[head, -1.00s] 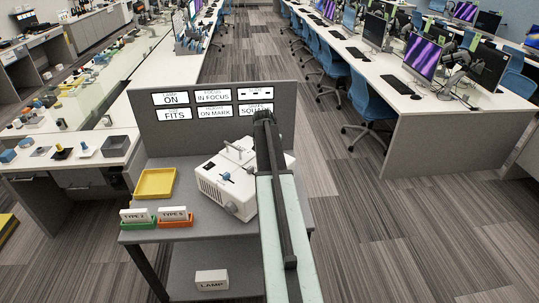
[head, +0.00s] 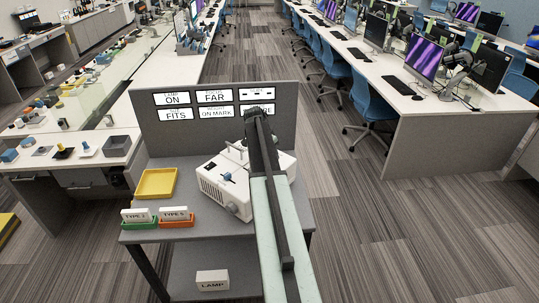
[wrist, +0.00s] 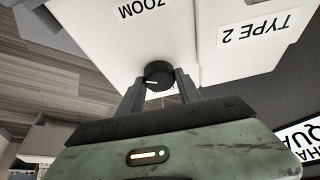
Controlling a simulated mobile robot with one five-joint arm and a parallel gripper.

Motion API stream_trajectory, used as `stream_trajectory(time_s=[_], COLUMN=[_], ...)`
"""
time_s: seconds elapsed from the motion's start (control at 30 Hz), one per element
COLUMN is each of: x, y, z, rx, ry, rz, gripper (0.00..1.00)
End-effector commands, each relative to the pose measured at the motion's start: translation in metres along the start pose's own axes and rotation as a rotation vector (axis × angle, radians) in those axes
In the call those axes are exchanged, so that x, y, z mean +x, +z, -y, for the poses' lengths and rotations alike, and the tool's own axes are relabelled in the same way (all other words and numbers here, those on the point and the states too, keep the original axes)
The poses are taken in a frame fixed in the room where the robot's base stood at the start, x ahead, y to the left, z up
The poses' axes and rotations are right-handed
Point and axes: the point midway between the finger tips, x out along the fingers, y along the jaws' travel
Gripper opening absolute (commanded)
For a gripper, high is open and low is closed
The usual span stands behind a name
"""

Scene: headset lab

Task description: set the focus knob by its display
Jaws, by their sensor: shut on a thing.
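The white device (head: 212,188) stands on the grey cart. In the wrist view a round black knob (wrist: 155,70) with a white pointer line sits on its white side (wrist: 95,40). My gripper (wrist: 159,84) has its two fingers on either side of this knob and is shut on it. An upside-down ZOOM label (wrist: 146,9) shows farther off; no focus label is visible by the knob. The focus display (head: 214,96) reads FAR. In the head view my arm hides the gripped knob and the fingers.
Other displays on the grey panel (head: 150,135) read ON, FITS (head: 176,115) and ON MARK (head: 216,112); my arm partly covers one at right. A yellow tray (head: 157,184), TYPE-labelled blocks (head: 135,214) in green and orange trays, and a LAMP box (head: 212,280) are nearby.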

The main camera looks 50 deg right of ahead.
Motion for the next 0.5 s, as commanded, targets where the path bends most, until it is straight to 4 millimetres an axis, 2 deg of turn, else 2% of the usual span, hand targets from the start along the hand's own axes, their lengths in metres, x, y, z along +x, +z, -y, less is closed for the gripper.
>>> stream_trajectory(time_s=[0.23,0.27,0.33,0.5], x=[0.0001,0.0001,0.0002,0.0002], y=[-0.0017,-0.0018,-0.0017,-0.0012], z=[0.0013,0.0013,0.0011,0.0003], rx=[-0.001,-0.001,-0.001,-0.001], ry=[-0.004,-0.004,-0.004,-0.002], rz=[-0.005,-0.005,-0.004,-0.002], gripper=[0.01,0.45,0.64,0.64])
